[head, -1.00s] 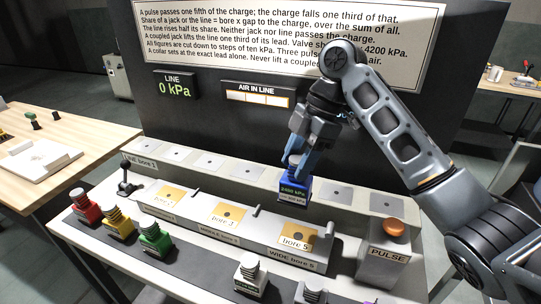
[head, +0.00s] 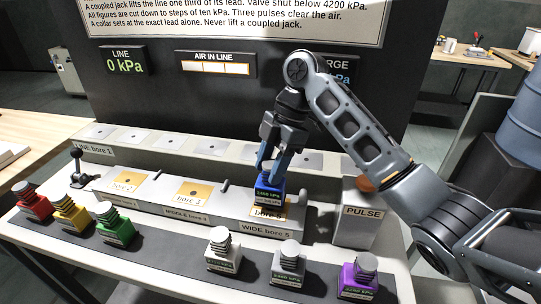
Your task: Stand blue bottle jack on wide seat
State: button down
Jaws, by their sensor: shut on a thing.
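The blue bottle jack (head: 269,193) is upright, with a small green readout on its front. My gripper (head: 271,168) is shut on its upper part from above. The jack is over the wide seat (head: 268,212), a gold plate marked bore 5 at the right end of the seat row, above the label WIDE bore 5. The jack hides most of that plate. Its base looks at or very near the plate; I cannot tell whether it touches.
The middle seat (head: 194,193) and the seat left of it (head: 126,182) are bare. Red (head: 32,201), yellow (head: 70,213), green (head: 115,227), white (head: 223,250), grey (head: 289,264) and purple (head: 359,277) jacks stand in front. The PULSE box (head: 358,212) is close right of the wide seat.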

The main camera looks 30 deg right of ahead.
jog(key=shift+f, duration=0.6)
jog(key=shift+f+b, duration=0.4)
jog(key=shift+f, duration=0.2)
jog(key=shift+c, duration=2.2)
grip_release()
notch_tip(320, 180, up, 14)
jog(key=p, duration=0.7)
jog(key=shift+p, duration=0.4)
